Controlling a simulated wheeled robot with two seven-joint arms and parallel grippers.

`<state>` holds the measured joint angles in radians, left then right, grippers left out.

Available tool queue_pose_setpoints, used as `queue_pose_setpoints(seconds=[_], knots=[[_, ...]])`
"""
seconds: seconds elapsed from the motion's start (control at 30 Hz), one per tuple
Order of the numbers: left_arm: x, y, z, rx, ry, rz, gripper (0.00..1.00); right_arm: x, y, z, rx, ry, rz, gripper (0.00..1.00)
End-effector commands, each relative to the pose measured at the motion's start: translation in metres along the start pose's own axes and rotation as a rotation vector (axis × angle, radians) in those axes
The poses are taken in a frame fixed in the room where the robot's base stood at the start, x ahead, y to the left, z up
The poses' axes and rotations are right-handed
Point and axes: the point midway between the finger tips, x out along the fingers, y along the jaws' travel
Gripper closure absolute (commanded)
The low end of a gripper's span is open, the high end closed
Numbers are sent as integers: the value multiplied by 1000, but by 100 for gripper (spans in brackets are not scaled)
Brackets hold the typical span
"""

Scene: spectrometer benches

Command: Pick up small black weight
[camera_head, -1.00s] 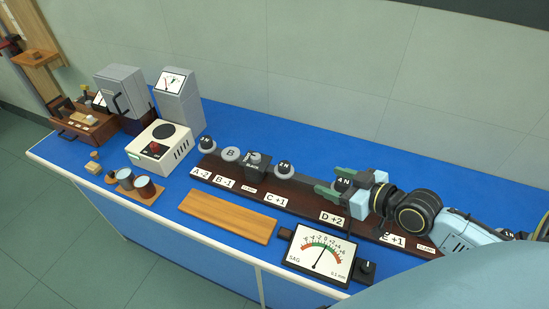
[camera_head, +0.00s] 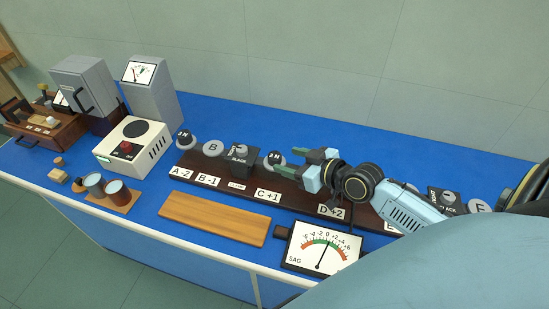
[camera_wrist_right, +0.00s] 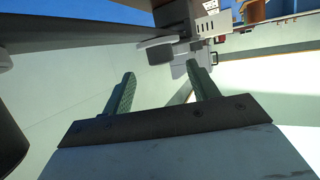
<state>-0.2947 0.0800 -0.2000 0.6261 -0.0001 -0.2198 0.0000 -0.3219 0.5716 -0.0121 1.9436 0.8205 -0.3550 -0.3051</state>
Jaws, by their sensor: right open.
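A small black weight marked 2 N (camera_head: 275,158) sits on a pale disc on the dark brown board (camera_head: 295,198), above the C +1 label. My right gripper (camera_head: 302,165) is open, with its green fingers pointing left and their tips just right of this weight. No weight is clearly held. In the right wrist view the fingers (camera_wrist_right: 163,78) are apart, with dark and grey shapes beyond their tips. Another black weight (camera_head: 184,136) stands at the board's left end. A black block marked BLACK (camera_head: 241,158) lies between them. The left gripper is out of view.
A dial gauge (camera_head: 325,245) and a wooden plank (camera_head: 215,218) lie in front of the board. A white box with a black disc (camera_head: 135,143), grey cabinets (camera_head: 150,90) and cups (camera_head: 105,187) stand at the left. Blue bench shows behind the board.

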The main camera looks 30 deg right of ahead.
Motion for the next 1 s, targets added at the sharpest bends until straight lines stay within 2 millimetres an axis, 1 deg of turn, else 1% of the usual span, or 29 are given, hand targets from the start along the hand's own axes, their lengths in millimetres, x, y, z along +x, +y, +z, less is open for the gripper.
queue_pose_setpoints(seconds=[0.07, 0.17, 0.27, 0.4, 0.53, 0.67, 0.87, 1.0], knots=[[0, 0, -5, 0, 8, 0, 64, 6, 0, -1, 0, 1, -1, 41], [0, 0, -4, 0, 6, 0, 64, 10, -1, 0, 0, 0, -1, 41], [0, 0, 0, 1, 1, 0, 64, 18, -1, -2, 1, 2, 0, 41], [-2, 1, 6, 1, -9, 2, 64, 38, -2, -2, 4, 2, -1, 41], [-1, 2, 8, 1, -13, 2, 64, 54, -2, -1, 2, 1, 0, 41], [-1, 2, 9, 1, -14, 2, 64, 60, -2, -1, -1, -1, 0, 41], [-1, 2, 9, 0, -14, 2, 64, 60, -2, -1, -1, -1, 0, 41], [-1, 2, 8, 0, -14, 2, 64, 60, -2, -1, -1, -1, 0, 59]])
